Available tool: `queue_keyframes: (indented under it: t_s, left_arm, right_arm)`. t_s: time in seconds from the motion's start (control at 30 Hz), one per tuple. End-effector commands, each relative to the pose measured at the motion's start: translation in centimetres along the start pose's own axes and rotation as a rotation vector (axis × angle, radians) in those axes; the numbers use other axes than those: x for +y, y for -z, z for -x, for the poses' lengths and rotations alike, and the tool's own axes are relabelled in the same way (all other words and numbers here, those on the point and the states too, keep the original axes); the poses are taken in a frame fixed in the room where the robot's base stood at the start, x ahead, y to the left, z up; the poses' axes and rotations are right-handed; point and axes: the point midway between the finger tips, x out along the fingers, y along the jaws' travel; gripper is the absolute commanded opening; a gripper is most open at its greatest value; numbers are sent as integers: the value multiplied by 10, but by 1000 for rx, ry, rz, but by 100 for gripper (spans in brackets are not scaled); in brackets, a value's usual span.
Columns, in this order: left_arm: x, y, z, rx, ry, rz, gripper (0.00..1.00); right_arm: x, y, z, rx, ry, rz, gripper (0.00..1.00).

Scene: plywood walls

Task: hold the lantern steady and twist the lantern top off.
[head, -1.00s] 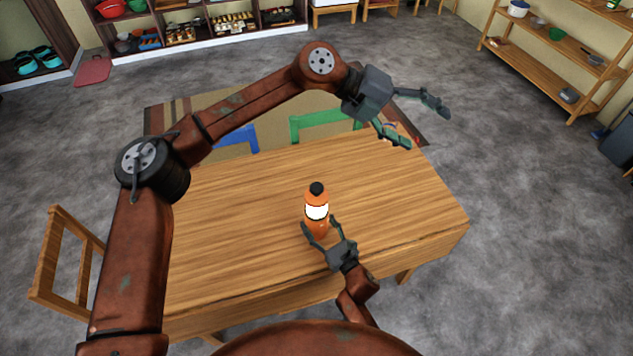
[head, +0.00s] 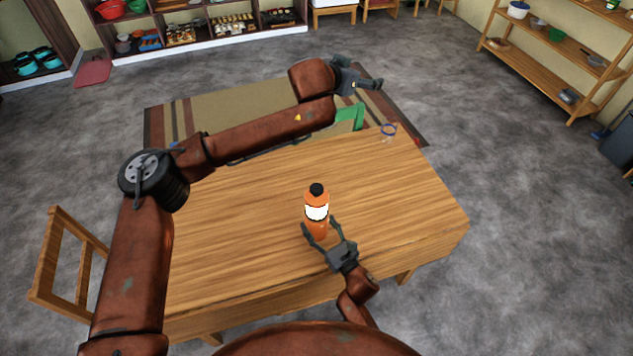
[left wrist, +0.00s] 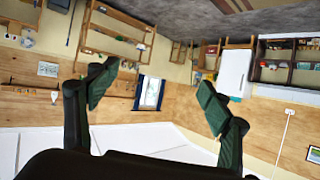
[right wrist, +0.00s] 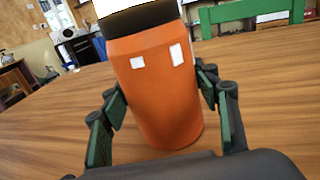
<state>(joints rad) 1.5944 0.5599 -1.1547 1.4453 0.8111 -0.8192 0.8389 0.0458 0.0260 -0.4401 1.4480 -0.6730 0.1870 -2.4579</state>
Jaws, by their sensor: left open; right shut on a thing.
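The lantern (head: 316,197) is an orange, bottle-shaped thing with a white band and a black top (head: 316,189). It stands upright on the wooden table (head: 240,230). My right gripper (head: 320,228) is shut on its lower orange part; in the right wrist view the fingers flank the orange body (right wrist: 155,100), and the black top is out of frame. My left gripper (head: 367,82) is open and empty, raised beyond the table's far edge, well away from the lantern. In the left wrist view its fingers (left wrist: 157,90) are spread with only the room behind them.
A green chair (head: 350,118) is at the far side and a wooden chair (head: 70,260) at the left. The tabletop around the lantern is mostly clear.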

Motion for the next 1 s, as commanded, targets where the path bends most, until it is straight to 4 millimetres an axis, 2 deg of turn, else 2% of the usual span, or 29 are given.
queue_keyframes:
  t_s: [0.03, 0.17, 0.3, 0.4, 0.5, 0.6, 0.73, 0.87, 1.0]
  left_arm:
    - [-2, -28, -2, -90, 13, 47, 73]
    - [-1, -101, 4, -335, 43, 150, 73]
    - [8, -176, 28, -601, 67, 220, 73]
    - [17, -220, 53, -776, 78, 244, 73]
    - [24, -252, 78, -924, 85, 251, 73]
    - [29, -273, 99, -1031, 89, 249, 73]
    - [33, -288, 115, -1110, 90, 242, 73]
    - [34, -298, 117, -1133, 91, 239, 73]
    - [35, -315, 109, -1134, 91, 240, 73]
  right_arm:
    - [0, 0, 0, 0, 0, 0, 15]
    - [0, 0, 0, 0, 0, 0, 15]
    - [0, 0, 0, 0, 0, 0, 15]
    - [0, 0, 0, 0, 0, 0, 15]
    - [0, 0, 0, 0, 0, 0, 15]
    - [0, 0, 0, 0, 0, 0, 15]
    - [0, 0, 0, 0, 0, 0, 15]
    - [0, 0, 0, 0, 0, 0, 15]
    - [0, 0, 0, 0, 0, 0, 15]
